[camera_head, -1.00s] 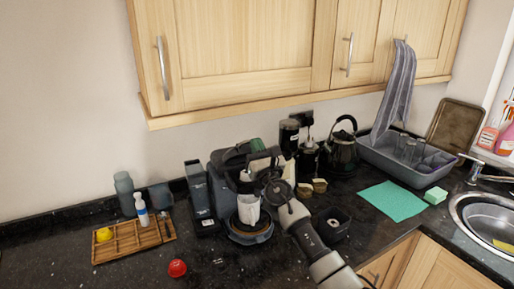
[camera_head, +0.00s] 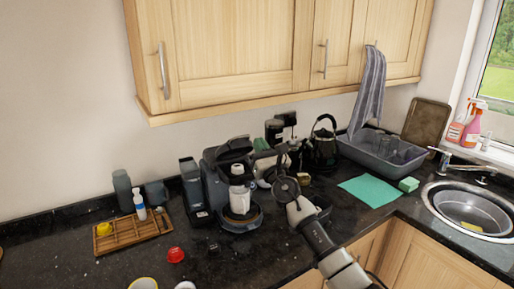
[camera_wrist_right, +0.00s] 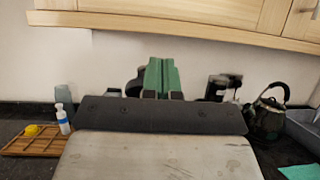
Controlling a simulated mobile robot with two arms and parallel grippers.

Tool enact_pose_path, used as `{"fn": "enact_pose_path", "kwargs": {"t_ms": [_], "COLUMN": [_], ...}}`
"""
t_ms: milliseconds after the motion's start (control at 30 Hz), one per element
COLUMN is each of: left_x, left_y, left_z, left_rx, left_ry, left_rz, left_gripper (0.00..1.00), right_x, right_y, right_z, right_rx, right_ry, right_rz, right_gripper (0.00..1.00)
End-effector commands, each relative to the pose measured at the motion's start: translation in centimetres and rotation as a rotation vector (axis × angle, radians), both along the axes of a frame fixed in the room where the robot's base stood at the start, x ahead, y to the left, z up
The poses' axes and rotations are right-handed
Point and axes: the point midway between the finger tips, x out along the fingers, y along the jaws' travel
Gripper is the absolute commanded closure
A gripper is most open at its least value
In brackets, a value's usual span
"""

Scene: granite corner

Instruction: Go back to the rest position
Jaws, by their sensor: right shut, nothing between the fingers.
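My right arm reaches in from the lower right in the head view, and its gripper (camera_head: 261,146) is beside the coffee machine (camera_head: 214,185), at its right in the picture. Its two green fingers (camera_wrist_right: 161,77) are pressed together with nothing between them in the wrist view. The gripper stands above the counter, apart from its surface. A white cup (camera_head: 239,202) stands on the coffee machine's round tray. My left gripper is in neither view.
A wooden tray (camera_head: 127,241) and a red object (camera_head: 175,255) lie at left on the black counter. A kettle (camera_head: 325,143), grey dish rack (camera_head: 365,158), green cloth (camera_head: 370,191) and sink (camera_head: 468,210) are at right. Wooden cupboards (camera_head: 235,45) hang above.

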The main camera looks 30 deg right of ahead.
Motion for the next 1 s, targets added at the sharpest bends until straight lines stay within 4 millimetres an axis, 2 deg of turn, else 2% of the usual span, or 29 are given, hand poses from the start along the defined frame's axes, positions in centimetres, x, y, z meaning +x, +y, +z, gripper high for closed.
{"fn": "enact_pose_path", "kwargs": {"t_ms": [100, 233, 433, 567, 667, 767, 900, 1000], "left_x": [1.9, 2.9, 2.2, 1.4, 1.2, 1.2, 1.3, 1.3], "left_y": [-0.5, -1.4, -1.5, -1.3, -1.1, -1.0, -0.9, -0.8], "left_z": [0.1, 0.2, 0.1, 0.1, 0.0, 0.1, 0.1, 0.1], "left_rx": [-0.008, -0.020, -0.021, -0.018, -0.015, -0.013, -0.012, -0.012], "left_ry": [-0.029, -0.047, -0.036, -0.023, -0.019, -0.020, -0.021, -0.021], "left_rz": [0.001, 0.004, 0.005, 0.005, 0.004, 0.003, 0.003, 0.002], "left_gripper": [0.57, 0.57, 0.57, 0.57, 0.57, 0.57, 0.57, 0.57], "right_x": [0.0, 0.0, -0.3, -2.7, -6.5, -11.5, -19.0, -24.6], "right_y": [0.0, 0.0, 0.2, 0.9, 1.2, 1.3, 2.4, 4.0], "right_z": [0.0, 0.0, -0.5, -3.3, -7.7, -13.3, -20.8, -25.2], "right_rx": [0.000, 0.000, 0.035, 0.291, 0.681, 1.151, 1.726, 2.065], "right_ry": [0.000, 0.000, -0.002, -0.013, -0.012, 0.009, 0.057, 0.092], "right_rz": [0.000, 0.000, 0.007, 0.039, 0.057, 0.024, -0.126, -0.293], "right_gripper": [1.00, 1.00, 1.00, 1.00, 1.00, 1.00, 1.00, 1.00]}}
